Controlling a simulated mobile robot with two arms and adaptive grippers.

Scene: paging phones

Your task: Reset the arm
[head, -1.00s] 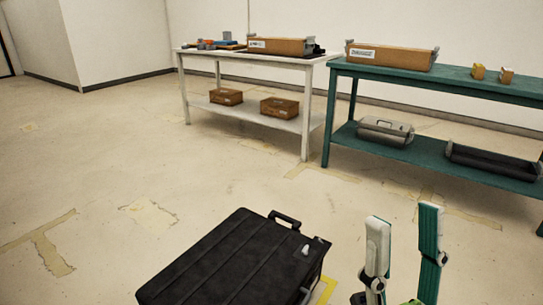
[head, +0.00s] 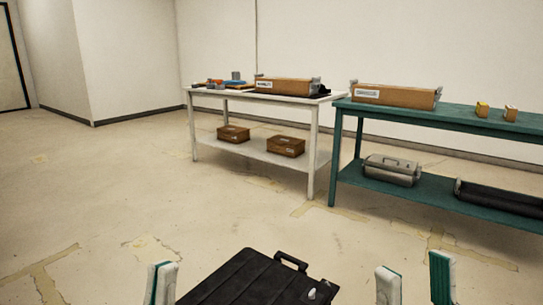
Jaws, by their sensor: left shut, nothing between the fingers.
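My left gripper (head: 161,283) shows at the bottom edge, left of the black case, as a white and teal fingertip shape. It is shut and empty. My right gripper (head: 415,280) is at the bottom right, its two white and teal fingertips standing upright and apart. It is open, with nothing seen between the visible tips. The lower parts of both grippers and the arms are cut off by the bottom edge. Neither gripper appears to hold anything.
A black case (head: 250,285) with a handle lies between the grippers, partly cut off. A white table (head: 262,160) and a teal table (head: 440,120) stand beyond, carrying long cardboard boxes and smaller items. The floor (head: 110,190) at left is clear.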

